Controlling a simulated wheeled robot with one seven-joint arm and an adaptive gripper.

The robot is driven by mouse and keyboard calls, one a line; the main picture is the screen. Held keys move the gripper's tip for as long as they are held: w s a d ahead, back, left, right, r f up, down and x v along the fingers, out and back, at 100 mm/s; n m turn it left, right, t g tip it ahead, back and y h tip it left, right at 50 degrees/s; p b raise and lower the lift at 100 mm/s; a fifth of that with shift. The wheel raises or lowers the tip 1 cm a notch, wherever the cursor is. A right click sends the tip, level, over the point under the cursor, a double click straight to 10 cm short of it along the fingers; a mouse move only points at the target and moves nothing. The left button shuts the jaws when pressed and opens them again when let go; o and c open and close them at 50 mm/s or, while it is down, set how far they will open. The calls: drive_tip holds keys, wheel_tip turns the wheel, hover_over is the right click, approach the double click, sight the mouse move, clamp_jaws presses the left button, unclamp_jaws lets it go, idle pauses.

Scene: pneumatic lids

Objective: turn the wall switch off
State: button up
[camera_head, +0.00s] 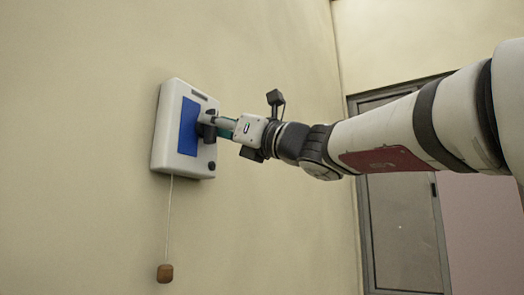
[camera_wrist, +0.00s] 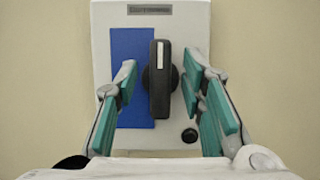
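The wall switch is a white box (camera_head: 169,165) with a blue panel (camera_head: 188,127), fixed on the wall; the box also shows in the wrist view (camera_wrist: 202,30). Its black handle (camera_wrist: 160,80) stands upright in the wrist view, with a white mark near its top end. My gripper (camera_wrist: 157,82) is open, with one teal-padded finger on each side of the handle. There is a visible gap on both sides, wider on the left. In the head view my gripper (camera_head: 212,122) is at the box and partly hides the handle.
A small black round knob (camera_wrist: 189,135) sits at the lower right of the box. A cord with a brown wooden bob (camera_head: 165,273) hangs below the box. A grey-framed door or window (camera_head: 402,235) is behind my arm at the right. The wall around the box is bare.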

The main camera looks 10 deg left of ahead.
drive_tip(key=shift+w+a+r, duration=0.1)
drive_tip(key=shift+w+a, duration=0.05)
drive_tip(key=shift+a, duration=0.1)
drive_tip(key=c, duration=0.8)
